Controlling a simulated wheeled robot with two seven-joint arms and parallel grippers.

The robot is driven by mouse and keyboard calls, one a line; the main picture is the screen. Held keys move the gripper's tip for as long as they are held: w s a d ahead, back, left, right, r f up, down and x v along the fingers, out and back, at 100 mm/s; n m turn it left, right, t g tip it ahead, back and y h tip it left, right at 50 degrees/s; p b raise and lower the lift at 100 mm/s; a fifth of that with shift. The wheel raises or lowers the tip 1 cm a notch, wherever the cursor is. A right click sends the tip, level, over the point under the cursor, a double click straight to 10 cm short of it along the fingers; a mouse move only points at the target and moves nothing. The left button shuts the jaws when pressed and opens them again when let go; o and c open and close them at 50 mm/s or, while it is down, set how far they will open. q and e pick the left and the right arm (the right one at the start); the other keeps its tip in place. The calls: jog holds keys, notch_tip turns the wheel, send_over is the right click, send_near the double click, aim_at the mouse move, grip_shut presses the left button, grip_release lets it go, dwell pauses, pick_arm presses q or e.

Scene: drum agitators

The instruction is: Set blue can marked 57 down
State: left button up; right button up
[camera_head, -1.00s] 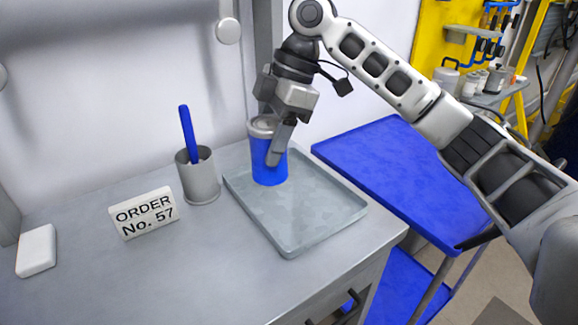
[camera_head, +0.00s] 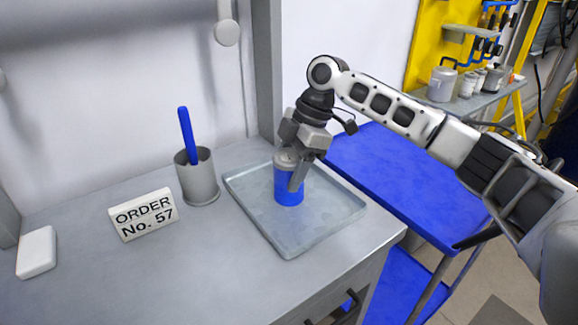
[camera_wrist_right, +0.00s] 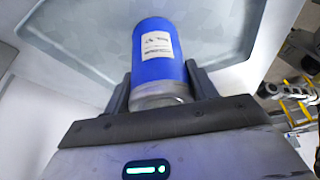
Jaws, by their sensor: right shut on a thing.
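The blue can (camera_head: 288,190) with a grey lid is upright over the middle of the grey tray (camera_head: 323,229). I cannot tell whether its base touches the tray. My right gripper (camera_head: 296,172) comes down from above and is shut on the can near its lid. In the right wrist view the can (camera_wrist_right: 160,55) sits between the two fingers of my right gripper (camera_wrist_right: 163,92), with a white label whose print is too small to read. A sign reading "ORDER No. 57" (camera_head: 143,214) stands left of the tray. My left gripper is not in view.
A grey cup (camera_head: 198,180) holding a blue stick (camera_head: 187,134) stands just left of the tray. A white block (camera_head: 36,252) lies at the far left of the grey bench (camera_head: 190,270). A blue cart (camera_head: 400,180) is on the right. The front of the bench is clear.

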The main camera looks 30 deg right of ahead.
jog(key=o, duration=1.2)
jog(key=shift+c, duration=0.2)
jog(key=v, duration=1.2)
